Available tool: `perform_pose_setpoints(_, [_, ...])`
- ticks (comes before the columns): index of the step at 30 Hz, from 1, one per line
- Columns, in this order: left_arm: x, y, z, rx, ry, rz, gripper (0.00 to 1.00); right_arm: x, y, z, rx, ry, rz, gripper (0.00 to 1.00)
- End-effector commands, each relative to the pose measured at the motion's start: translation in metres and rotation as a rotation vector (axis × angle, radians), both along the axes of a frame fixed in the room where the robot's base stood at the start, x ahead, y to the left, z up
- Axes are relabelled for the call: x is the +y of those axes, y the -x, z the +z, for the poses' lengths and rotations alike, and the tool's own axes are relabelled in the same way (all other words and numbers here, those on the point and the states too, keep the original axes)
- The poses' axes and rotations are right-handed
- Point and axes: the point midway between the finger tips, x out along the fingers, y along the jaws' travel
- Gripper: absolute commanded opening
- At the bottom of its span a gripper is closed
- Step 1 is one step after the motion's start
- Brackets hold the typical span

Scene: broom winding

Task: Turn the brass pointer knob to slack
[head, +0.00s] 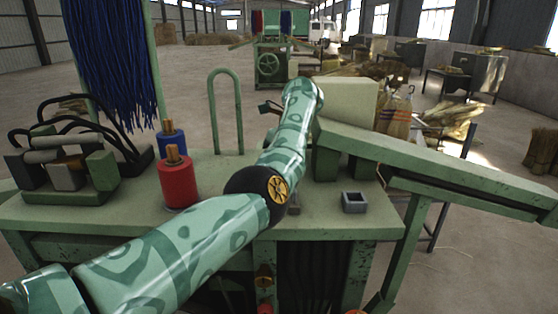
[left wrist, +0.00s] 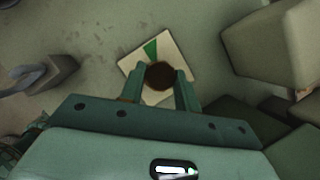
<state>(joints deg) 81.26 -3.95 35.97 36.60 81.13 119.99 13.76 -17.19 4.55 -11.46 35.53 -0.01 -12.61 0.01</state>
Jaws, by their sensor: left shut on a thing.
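In the left wrist view, my left gripper (left wrist: 160,77) is shut on the knob (left wrist: 159,74), one finger on each side. The knob shows as a dark brown round top; its pointer direction cannot be made out. Behind it lies a square cream dial plate (left wrist: 179,49), set at a tilt in the picture. A green wedge (left wrist: 150,51) is marked on the plate, just above the knob. In the head view my left arm crosses the bench to the middle, and the knob and plate do not show. My right gripper is in neither view.
On the green bench (head: 120,215) stand a red spool (head: 177,183), a blue spool (head: 171,143) and a green hoop (head: 226,112). A pale block (head: 347,105), a sloping green chute (head: 430,168) and a small grey square holder (head: 354,203) are right of my arm.

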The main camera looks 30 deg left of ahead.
Motion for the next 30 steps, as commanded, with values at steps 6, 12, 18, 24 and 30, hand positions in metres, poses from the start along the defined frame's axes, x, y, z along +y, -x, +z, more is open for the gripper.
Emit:
perform_pose_setpoints(6, [0.000, 0.000, 0.001, -0.003, 0.000, 0.001, 0.54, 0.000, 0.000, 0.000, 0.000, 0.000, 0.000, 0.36])
perform_pose_setpoints(12, [0.000, 0.000, 0.001, -0.002, -0.001, -0.001, 0.54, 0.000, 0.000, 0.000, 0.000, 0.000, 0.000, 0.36])
perform_pose_setpoints(18, [-0.007, 0.001, 0.018, -0.004, -0.001, -0.002, 0.54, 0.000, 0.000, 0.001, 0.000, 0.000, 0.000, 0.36])
perform_pose_setpoints(24, [-0.027, 0.005, 0.067, -0.007, 0.000, -0.003, 0.54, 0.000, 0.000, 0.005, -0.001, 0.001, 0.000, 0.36])
perform_pose_setpoints(30, [-0.046, 0.009, 0.116, -0.005, 0.000, -0.002, 0.54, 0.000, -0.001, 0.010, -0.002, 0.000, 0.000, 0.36])
